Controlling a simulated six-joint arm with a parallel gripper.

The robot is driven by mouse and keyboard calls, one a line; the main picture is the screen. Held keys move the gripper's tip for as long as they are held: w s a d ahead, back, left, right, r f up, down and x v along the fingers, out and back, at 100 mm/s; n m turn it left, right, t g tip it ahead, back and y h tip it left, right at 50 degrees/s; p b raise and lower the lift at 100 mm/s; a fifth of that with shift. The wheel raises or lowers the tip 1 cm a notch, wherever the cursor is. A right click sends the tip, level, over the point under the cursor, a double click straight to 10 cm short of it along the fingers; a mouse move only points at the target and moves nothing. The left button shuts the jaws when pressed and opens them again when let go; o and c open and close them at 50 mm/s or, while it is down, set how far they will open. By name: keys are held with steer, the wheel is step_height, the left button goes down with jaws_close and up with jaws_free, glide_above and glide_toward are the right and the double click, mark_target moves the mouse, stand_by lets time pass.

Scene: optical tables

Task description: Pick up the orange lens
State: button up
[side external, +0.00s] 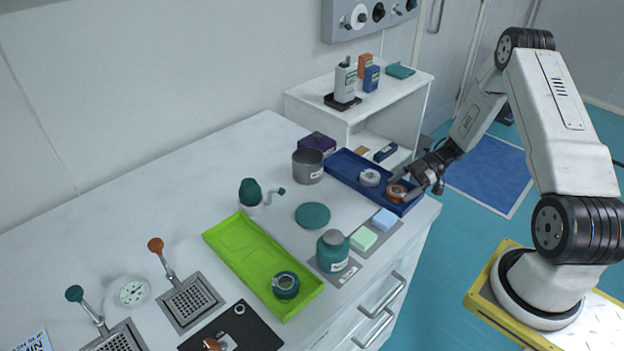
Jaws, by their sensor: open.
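The orange lens (396,192), a ring-shaped part, lies at the right end of the dark blue tray (345,168) near the table's right edge. My gripper (408,186) is at this end of the tray, right at the orange lens, with its fingers around or just beside it. The fingers are open. The view is too small to tell whether they touch the lens. A whitish ring-shaped lens (370,177) lies in the same tray, left of the orange one.
A green tray (240,248) holds a dark teal ring (286,285). A teal jar (332,252), a green block (363,239) and a blue block (384,220) stand near the front edge. A grey cup (308,166) stands left of the blue tray. A white shelf (400,92) stands behind.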

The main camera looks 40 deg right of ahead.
steer(key=shift+w+a+f, duration=0.15)
steer(key=shift+a+f, duration=0.05)
steer(key=shift+a, duration=0.15)
steer(key=c, duration=1)
steer(key=shift+o, duration=0.2)
steer(key=shift+r, duration=0.15)
steer(key=shift+r, duration=0.8)
steer(key=s+a+r, duration=0.5)
steer(key=s+r, duration=0.6)
steer(key=s, duration=0.2)
steer(key=shift+a, duration=0.15)
